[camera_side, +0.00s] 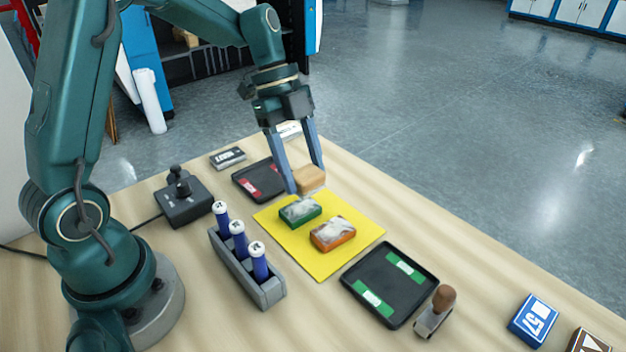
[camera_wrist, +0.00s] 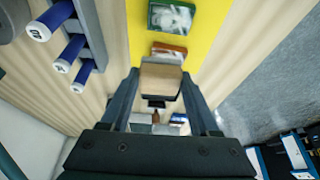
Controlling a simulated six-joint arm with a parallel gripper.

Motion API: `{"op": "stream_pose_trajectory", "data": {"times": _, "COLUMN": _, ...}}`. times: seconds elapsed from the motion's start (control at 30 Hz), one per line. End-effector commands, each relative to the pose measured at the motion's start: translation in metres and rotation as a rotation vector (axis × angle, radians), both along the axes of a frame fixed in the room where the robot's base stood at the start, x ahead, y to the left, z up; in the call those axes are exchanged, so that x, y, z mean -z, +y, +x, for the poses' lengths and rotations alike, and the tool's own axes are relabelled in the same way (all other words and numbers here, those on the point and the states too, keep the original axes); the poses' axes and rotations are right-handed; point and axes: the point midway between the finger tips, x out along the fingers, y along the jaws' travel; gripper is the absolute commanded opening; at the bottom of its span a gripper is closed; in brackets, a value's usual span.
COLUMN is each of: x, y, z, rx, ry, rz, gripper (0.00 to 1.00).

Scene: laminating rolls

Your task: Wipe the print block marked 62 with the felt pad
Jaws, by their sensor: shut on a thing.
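My gripper (camera_side: 307,178) is shut on a tan felt pad (camera_side: 311,184), held by the far edge of the yellow mat (camera_side: 322,266). I cannot tell how high above the mat the pad is. The pad also shows between the fingers in the wrist view (camera_wrist: 160,79). A green block (camera_side: 299,211) and an orange block (camera_side: 332,234) lie on the mat, each with whitish smears on top. The smears hide any marking, so I cannot read a 62 on either. The green block is nearer the pad. Both blocks also show in the wrist view.
A rack (camera_side: 246,276) with blue tubes stands left of the mat, with a joystick box (camera_side: 184,199) behind it. A dark tray (camera_side: 374,284), wooden-handled stamp (camera_side: 436,312) and blue block (camera_side: 533,321) are at right. Another tray (camera_side: 246,188) lies behind the mat.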

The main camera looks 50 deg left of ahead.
Motion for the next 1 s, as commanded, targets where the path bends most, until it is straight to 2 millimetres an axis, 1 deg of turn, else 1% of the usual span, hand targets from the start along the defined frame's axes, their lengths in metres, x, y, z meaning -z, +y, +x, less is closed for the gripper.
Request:
{"op": "stream_pose_trajectory", "data": {"times": 0.67, "x": 0.061, "y": 0.000, "z": 0.000, "rx": -0.004, "ry": 0.003, "rz": -0.001, "gripper": 0.17}}
{"op": "stream_pose_trajectory", "data": {"times": 0.77, "x": 0.076, "y": 0.002, "z": 0.000, "rx": -0.007, "ry": 0.005, "rz": -0.003, "gripper": 0.17}}
{"op": "stream_pose_trajectory", "data": {"times": 0.8, "x": 0.072, "y": 0.007, "z": 0.001, "rx": -0.008, "ry": -0.001, "rz": -0.001, "gripper": 0.10}}
{"op": "stream_pose_trajectory", "data": {"times": 1.0, "x": 0.074, "y": 0.026, "z": 0.003, "rx": -0.008, "ry": -0.001, "rz": -0.001, "gripper": 0.10}}
